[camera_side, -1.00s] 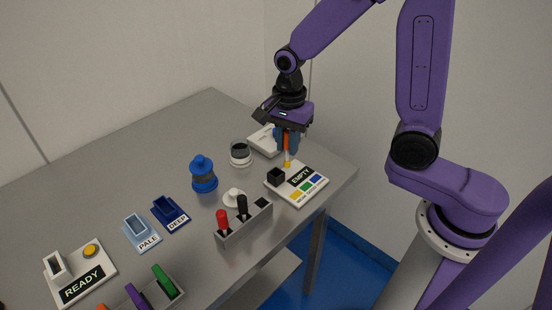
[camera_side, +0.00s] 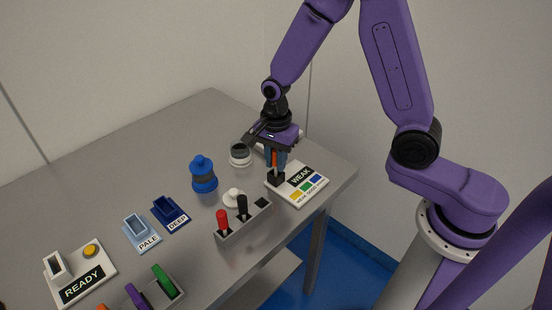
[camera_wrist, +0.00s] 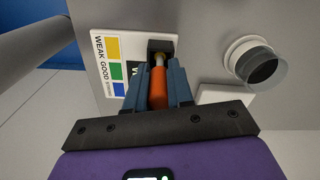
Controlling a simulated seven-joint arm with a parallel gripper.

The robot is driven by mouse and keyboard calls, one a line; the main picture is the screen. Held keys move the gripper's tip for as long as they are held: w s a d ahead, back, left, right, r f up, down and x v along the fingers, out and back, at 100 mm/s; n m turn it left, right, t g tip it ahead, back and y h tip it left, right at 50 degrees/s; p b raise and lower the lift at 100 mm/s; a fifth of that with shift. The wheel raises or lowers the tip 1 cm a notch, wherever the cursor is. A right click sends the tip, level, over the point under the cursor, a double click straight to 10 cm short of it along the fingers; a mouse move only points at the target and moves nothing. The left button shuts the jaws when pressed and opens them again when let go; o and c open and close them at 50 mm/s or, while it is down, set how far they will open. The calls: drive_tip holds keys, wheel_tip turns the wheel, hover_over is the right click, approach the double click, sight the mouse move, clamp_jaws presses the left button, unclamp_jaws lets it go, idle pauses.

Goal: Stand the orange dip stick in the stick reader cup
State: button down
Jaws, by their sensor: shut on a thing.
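The orange dip stick (camera_side: 274,159) is upright between the fingers of my gripper (camera_side: 275,162). Its orange handle (camera_wrist: 159,88) also shows in the wrist view. The stick reader (camera_side: 297,192) is a white plate with a black square cup (camera_side: 277,180), yellow, green and blue patches and a dark display (camera_side: 301,175) reading WEAK. In the wrist view the stick's pale lower part runs to the black cup (camera_wrist: 160,45) and appears to be inside it; the tip is hidden. My gripper is shut on the handle, just above the cup.
A clear-topped white container (camera_side: 240,154) stands left of the gripper. A blue jar (camera_side: 203,175), a white lidded piece (camera_side: 234,198) and a grey rack (camera_side: 243,226) with red and black sticks stand nearer. PALE (camera_side: 142,231) and DEEP (camera_side: 170,213) tubs are further left.

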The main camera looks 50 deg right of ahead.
drive_tip(key=shift+f, duration=0.1)
drive_tip(key=c, duration=1.4)
unclamp_jaws()
drive_tip(key=shift+f, duration=0.1)
drive_tip(key=o, duration=0.4)
